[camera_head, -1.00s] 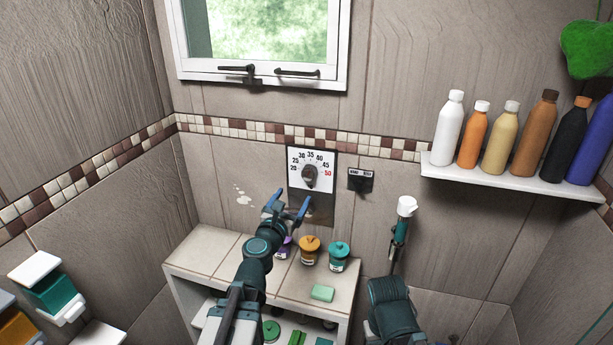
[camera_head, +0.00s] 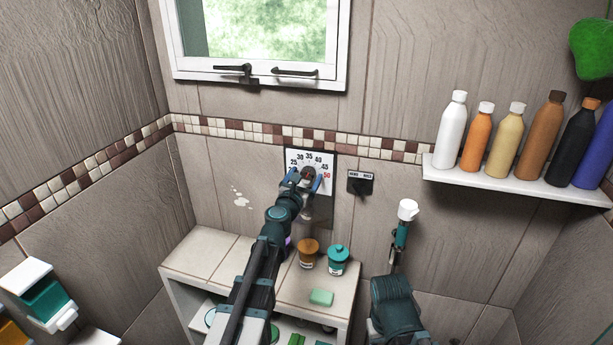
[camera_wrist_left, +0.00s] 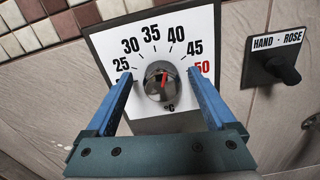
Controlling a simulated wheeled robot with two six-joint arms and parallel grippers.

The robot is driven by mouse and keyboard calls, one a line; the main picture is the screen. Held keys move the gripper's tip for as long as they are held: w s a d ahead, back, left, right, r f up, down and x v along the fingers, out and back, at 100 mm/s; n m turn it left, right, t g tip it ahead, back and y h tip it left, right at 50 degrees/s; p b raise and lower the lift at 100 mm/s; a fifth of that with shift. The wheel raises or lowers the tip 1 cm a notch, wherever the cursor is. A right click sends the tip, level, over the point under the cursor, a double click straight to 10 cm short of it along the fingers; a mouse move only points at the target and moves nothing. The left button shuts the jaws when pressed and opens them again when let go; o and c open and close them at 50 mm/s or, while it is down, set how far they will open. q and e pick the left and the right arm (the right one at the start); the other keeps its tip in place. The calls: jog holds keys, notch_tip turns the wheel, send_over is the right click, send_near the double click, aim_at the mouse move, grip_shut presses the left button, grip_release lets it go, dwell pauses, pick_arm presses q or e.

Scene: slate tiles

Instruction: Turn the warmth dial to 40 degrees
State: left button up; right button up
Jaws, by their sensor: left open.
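The warmth dial's white plate (camera_head: 321,160) is on the wall, numbered 20 to 50 with a red 50. Its round dark knob (camera_wrist_left: 162,84) shows in the left wrist view. A red mark on the knob points up and slightly right, roughly between 35 and 40; I cannot tell the exact value. My left gripper (camera_head: 304,178) is in front of the dial, also showing in the left wrist view (camera_wrist_left: 160,76). Its blue fingers are apart, one either side of the knob, with visible gaps. The 20 is mostly hidden by a finger.
A HAND/ROSE switch (camera_head: 360,184) is on the wall right of the dial. A bench (camera_head: 210,252) with an orange jar (camera_head: 309,253), a teal jar (camera_head: 338,260) and green soap (camera_head: 321,298) stands below. A shelf (camera_head: 510,180) of bottles is at right. My right arm shows at lower right.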

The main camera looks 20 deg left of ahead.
pick_arm(q)
jog(key=shift+c, duration=0.2)
jog(key=c, duration=1.3)
jog(key=shift+m, duration=0.8)
jog(key=o, duration=1.3)
jog(key=shift+o, duration=0.2)
jog(key=shift+s, duration=0.1)
